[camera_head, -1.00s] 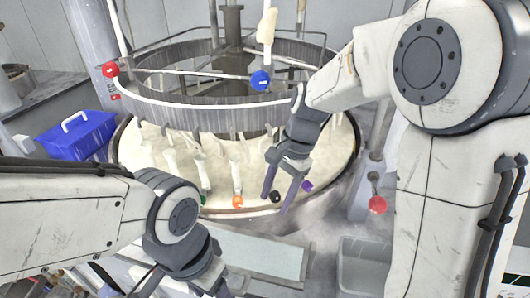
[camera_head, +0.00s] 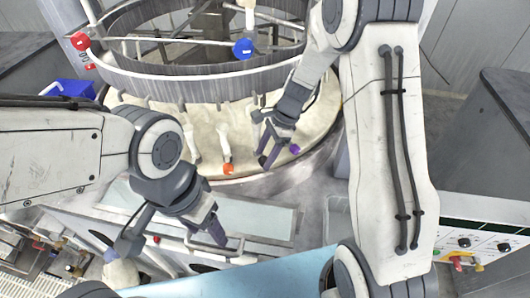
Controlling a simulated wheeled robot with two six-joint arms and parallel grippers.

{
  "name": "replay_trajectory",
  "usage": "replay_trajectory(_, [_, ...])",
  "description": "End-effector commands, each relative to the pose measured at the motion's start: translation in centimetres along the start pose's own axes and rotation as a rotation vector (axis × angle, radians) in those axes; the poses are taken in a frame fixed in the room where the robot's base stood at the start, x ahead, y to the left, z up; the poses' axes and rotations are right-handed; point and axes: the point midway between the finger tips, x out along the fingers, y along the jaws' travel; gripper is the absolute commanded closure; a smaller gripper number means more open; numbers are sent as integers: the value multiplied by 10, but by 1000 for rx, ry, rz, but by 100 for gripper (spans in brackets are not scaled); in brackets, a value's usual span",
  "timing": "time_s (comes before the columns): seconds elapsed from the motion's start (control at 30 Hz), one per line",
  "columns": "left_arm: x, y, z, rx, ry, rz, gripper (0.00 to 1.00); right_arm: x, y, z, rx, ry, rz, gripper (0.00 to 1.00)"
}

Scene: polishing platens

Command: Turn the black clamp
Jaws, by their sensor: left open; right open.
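The black clamp cannot be made out clearly; the dark fingers of my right gripper (camera_head: 268,160) cover the spot at the platen's front edge, between the orange clamp (camera_head: 228,169) and the purple clamp (camera_head: 294,149). My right gripper points down there, open, with its fingertips close to the rim; contact cannot be told. The cream round platen (camera_head: 212,122) lies under the grey ring. My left gripper (camera_head: 172,236) is open and empty, low at the left over the machine's front.
A blue box (camera_head: 72,88) stands at the left. A pale front panel (camera_head: 258,217) lies below the platen. A control panel (camera_head: 478,243) is at lower right.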

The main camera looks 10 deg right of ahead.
Motion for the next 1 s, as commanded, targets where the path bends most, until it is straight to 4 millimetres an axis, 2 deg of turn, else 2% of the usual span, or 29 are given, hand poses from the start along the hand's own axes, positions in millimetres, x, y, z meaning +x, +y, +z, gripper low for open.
replay_trajectory(0.3, [-1, 0, 0, 0, 0, 0, 39, 4, 0, -1, 1, 1, -2, 40])
replay_trajectory(0.33, [-1, 0, 0, 0, 0, 0, 39, 4, 0, -1, 1, 1, -2, 44])
replay_trajectory(0.47, [-1, 0, 0, 0, 0, 0, 39, 4, 0, -1, 1, 1, -1, 94])
replay_trajectory(0.5, [-1, 0, 0, 0, 0, 0, 39, 4, 0, -1, 1, 1, -1, 100])
replay_trajectory(0.77, [3, 0, 0, 0, 0, 0, 39, 4, 0, -2, 3, -16, -1, 100])
replay_trajectory(1.0, [19, -1, 1, 1, 0, 0, 39, 6, 0, -7, 5, -122, -3, 100])
